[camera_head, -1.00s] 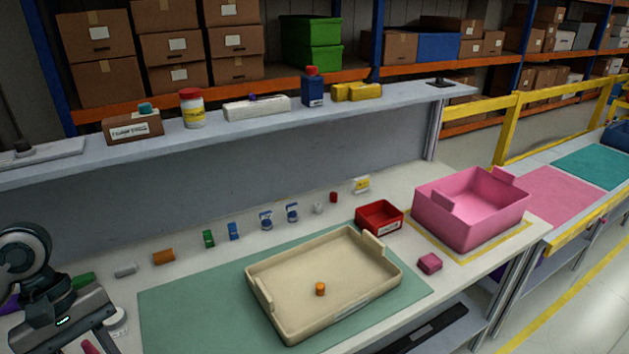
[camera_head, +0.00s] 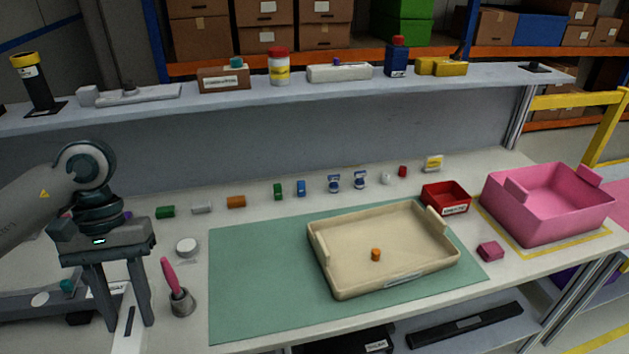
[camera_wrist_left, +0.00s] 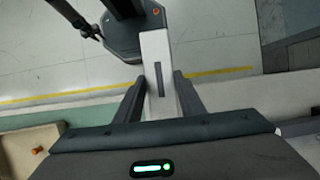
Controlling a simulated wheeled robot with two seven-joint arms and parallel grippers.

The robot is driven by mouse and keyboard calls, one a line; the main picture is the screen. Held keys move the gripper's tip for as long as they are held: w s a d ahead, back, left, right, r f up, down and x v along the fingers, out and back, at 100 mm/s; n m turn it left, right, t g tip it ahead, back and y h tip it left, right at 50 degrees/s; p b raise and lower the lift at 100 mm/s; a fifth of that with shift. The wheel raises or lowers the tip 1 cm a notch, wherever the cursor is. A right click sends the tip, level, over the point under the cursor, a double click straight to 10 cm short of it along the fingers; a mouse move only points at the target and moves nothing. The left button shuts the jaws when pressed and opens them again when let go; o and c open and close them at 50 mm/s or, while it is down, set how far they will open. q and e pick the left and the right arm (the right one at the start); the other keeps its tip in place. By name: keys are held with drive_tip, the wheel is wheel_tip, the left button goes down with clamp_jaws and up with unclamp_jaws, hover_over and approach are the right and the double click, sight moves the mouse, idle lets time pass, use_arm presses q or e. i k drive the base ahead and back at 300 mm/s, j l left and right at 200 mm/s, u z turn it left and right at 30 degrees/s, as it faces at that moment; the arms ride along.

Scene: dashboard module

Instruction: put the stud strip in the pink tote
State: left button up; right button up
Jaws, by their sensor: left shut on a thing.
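The stud strip, a pale bar with a dark slot, is between the fingers of my left gripper (camera_head: 122,322) at the left of the head view. In the left wrist view the strip (camera_wrist_left: 157,50) runs between the two fingers (camera_wrist_left: 157,98), which are shut on it. The pink tote (camera_head: 535,222) stands at the right end of the bench, far from my left gripper. The part of the tote's floor that shows looks empty. My right gripper is not in view.
A beige tray (camera_head: 375,283) holding a small orange piece (camera_head: 376,254) lies on the green mat (camera_head: 250,290). A red bin (camera_head: 446,204) and a pink block (camera_head: 490,251) are near the tote. A shelf (camera_head: 350,86) spans the back.

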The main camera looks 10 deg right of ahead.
sight(537, 214)
drive_tip(key=i+l, duration=0.1)
drive_tip(key=l, duration=0.5)
drive_tip(key=l+z, duration=0.15)
drive_tip(key=l, duration=0.4)
drive_tip(key=i+l, duration=0.15)
drive_tip(key=l, duration=0.45)
drive_tip(key=i+l+z, duration=0.1)
drive_tip(key=l, duration=0.45)
drive_tip(key=i+l+z, duration=0.1)
drive_tip(key=l, duration=0.45)
drive_tip(key=i+l, duration=0.2)
drive_tip(key=l, duration=0.35)
drive_tip(key=i+l+z, duration=0.1)
drive_tip(key=l, duration=0.45)
drive_tip(key=i+l+z, duration=0.1)
drive_tip(key=l, duration=0.45)
drive_tip(key=i, duration=0.1)
